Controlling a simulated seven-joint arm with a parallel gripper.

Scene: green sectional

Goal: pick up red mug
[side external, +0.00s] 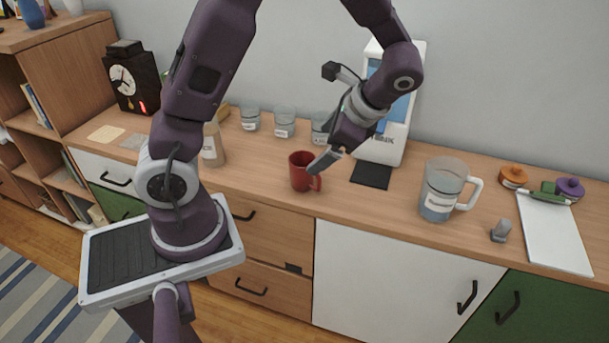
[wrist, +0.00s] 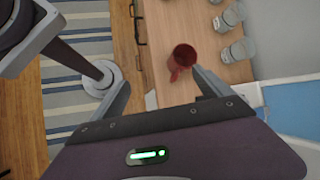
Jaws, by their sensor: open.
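The red mug (side external: 301,172) stands upright on the wooden counter in the side view, near the front edge. Its handle points to the right, toward my gripper (side external: 326,161). My gripper is just right of the mug, its tip by the handle and rim; I cannot tell whether it touches. In the wrist view the mug (wrist: 182,58) is beyond the fingers and nearer the right finger. My gripper (wrist: 160,90) is open there, with nothing between its fingers.
A measuring jug (side external: 440,192) with a white handle stands to the right on the counter (side external: 385,208). Several glass jars (side external: 284,122) line the back. A white machine (side external: 400,110) stands behind my gripper. A bottle (side external: 212,146) is left of the mug, and a white pad (side external: 552,238) lies far right.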

